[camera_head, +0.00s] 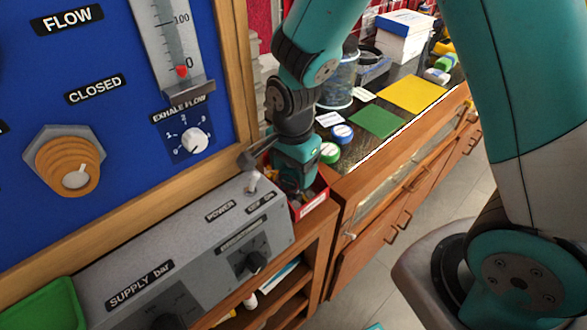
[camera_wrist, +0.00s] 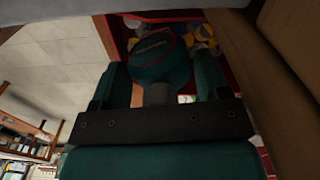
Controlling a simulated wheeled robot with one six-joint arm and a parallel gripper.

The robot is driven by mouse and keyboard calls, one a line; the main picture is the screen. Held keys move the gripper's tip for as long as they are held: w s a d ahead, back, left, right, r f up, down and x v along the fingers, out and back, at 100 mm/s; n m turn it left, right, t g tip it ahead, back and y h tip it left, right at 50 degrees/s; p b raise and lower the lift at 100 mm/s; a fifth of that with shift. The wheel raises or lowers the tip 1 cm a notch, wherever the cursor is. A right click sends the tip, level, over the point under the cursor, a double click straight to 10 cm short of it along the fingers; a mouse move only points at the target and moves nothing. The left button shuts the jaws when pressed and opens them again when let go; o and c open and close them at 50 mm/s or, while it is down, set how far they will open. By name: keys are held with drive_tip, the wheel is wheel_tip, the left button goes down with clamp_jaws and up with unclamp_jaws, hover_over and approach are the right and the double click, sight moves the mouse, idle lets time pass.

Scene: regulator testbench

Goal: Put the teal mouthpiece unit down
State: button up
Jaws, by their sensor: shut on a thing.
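The teal mouthpiece unit (camera_wrist: 160,58) is round with a grey stem and sits between the two fingers of my gripper (camera_wrist: 160,82) in the wrist view. My gripper is shut on it. In the head view my gripper (camera_head: 297,182) points down at a red bin (camera_head: 314,201) beside the grey supply box; the unit is hidden there. The red bin also shows in the wrist view (camera_wrist: 114,34), beyond the unit, with yellow, blue and white things inside. I cannot tell whether the unit touches the bin.
The grey supply box (camera_head: 190,255) and the blue panel (camera_head: 110,150) stand close on the left. On the dark counter are green (camera_head: 376,122) and yellow mats (camera_head: 412,94), round blue (camera_head: 342,133) and green (camera_head: 329,153) items, and a clear container (camera_head: 338,85).

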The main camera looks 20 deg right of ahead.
drive_tip(key=shift+f, duration=0.1)
drive_tip(key=o, duration=1.1)
drive_tip(key=shift+c, duration=0.2)
wheel_tip(320, 180, up, 12)
drive_tip(key=shift+r, duration=0.15)
